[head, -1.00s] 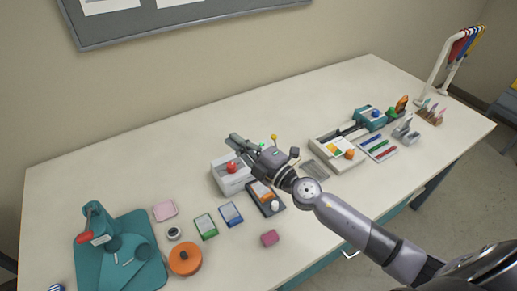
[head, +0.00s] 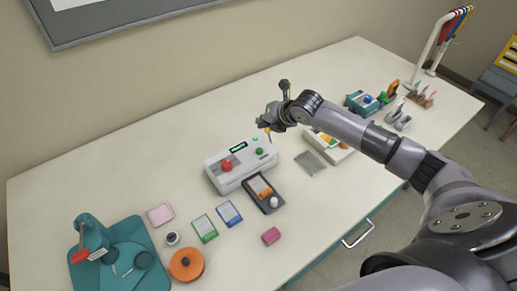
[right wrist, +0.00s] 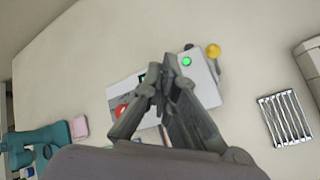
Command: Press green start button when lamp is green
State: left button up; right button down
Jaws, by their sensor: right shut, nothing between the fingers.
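The light grey control box (head: 232,178) stands on the table with a large red button (head: 226,166), a green-lit display (head: 239,147) and two small green round parts, one at the back (head: 255,139) and one in front of it (head: 259,151). I cannot tell for sure which is the lamp. My right gripper (head: 265,122) is shut and empty, above the back right end of the box. In the right wrist view its fingertips (right wrist: 165,78) cover part of the box, beside a bright green round part (right wrist: 186,61). My left gripper is not in view.
A yellow ball (right wrist: 213,50) shows close to the box. A dark device with an orange screen (head: 260,188) lies in front of the box. Cards, an orange disc (head: 187,264) and a teal press (head: 120,255) are left. A metal rack (right wrist: 284,118) lies right.

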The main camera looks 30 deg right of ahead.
jog(key=shift+f, duration=0.2)
jog(key=b, duration=0.5)
send_over(262, 149)
notch_tip(262, 149, down, 8)
jog(key=shift+r, duration=0.1)
jog(key=shift+w+f, duration=0.1)
jog(key=shift+f, duration=0.3)
jog(key=shift+b, duration=0.35)
dwell(0.5)
jog(key=shift+f+b, duration=0.35)
jog(key=shift+b, duration=0.1)
